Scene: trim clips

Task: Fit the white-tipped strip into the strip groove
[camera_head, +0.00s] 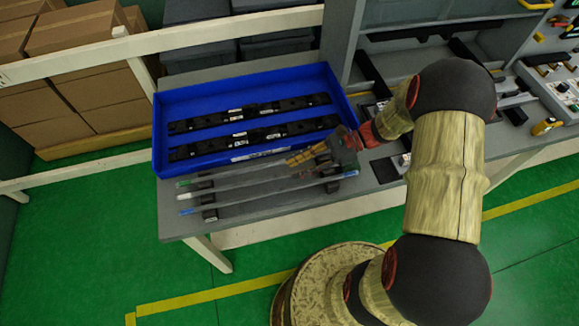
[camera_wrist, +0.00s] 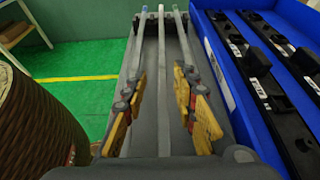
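Three thin strips lie side by side across dark rests at the table's front. The white-tipped strip (camera_head: 225,191) is the middle one, between a green-tipped strip (camera_head: 215,179) and a blue-tipped strip (camera_head: 225,205). My gripper (camera_head: 308,158) is over the strips' right part. In the wrist view, its yellow-padded fingers (camera_wrist: 160,90) are open, one on each side of the middle strip (camera_wrist: 162,60), with gaps between. Two long black bars (camera_head: 265,111) with white labels lie in the blue tray; I cannot make out which part is the strip groove.
The blue tray's front wall (camera_head: 215,169) stands just behind the strips. It also shows close on the right in the wrist view (camera_wrist: 212,62). A grey shelf unit (camera_head: 341,40) with small parts stands to the right. Cardboard boxes (camera_head: 75,60) are behind a rail at left.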

